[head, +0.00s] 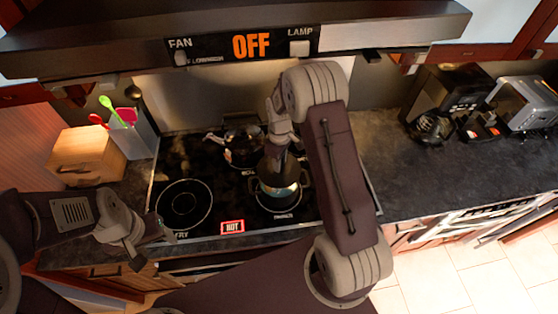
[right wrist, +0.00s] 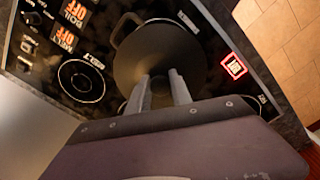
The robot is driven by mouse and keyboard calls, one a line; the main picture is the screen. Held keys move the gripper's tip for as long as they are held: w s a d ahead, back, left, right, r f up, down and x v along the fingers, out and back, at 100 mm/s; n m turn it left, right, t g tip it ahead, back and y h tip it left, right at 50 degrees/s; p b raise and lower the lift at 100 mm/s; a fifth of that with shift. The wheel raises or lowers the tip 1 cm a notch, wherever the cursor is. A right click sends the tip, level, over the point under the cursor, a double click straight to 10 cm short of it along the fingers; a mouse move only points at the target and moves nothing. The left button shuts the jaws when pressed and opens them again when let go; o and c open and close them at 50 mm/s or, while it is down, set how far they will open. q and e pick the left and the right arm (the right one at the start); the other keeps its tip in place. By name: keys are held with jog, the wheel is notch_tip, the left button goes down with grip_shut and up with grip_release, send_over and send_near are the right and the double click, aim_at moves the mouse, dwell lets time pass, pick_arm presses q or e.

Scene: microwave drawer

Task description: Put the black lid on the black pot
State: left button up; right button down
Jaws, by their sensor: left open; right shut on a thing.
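The black pot (head: 281,203) stands on the front right of the cooktop, with its handles at the sides. The black lid (head: 276,172) is held over the pot, tilted in the head view; it fills the middle of the right wrist view (right wrist: 160,58). My right gripper (head: 284,147) is shut on the lid from above. In the right wrist view a pot handle (right wrist: 122,27) shows beyond the lid's edge, and the lid hides most of the pot. I cannot tell whether the lid touches the rim. My left gripper (head: 158,232) is open and empty at the cooktop's front left.
A dark pot or kettle (head: 238,143) stands behind on the cooktop. A red HOT sign (head: 232,226) glows at the front edge. A wooden box (head: 88,155) and utensil holder (head: 133,135) stand left; a coffee machine (head: 448,98) and toaster (head: 525,103) stand right. The right counter is partly clear.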

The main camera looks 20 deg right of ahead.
jog(key=shift+s+r, duration=0.1)
jog(key=shift+s, duration=0.1)
jog(key=shift+w+f+b, duration=0.1)
jog(key=shift+f+b, duration=0.3)
jog(key=shift+f, duration=0.2)
notch_tip(320, 180, down, 4)
jog(key=b, duration=0.2)
jog(key=shift+r+b, duration=0.1)
jog(key=shift+b, duration=0.25)
jog(key=shift+f+b, duration=0.3)
jog(key=shift+f, duration=0.2)
jog(key=shift+f, duration=0.45)
dwell(0.7)
jog(key=c, duration=0.6)
grip_release()
jog(key=shift+r, duration=0.1)
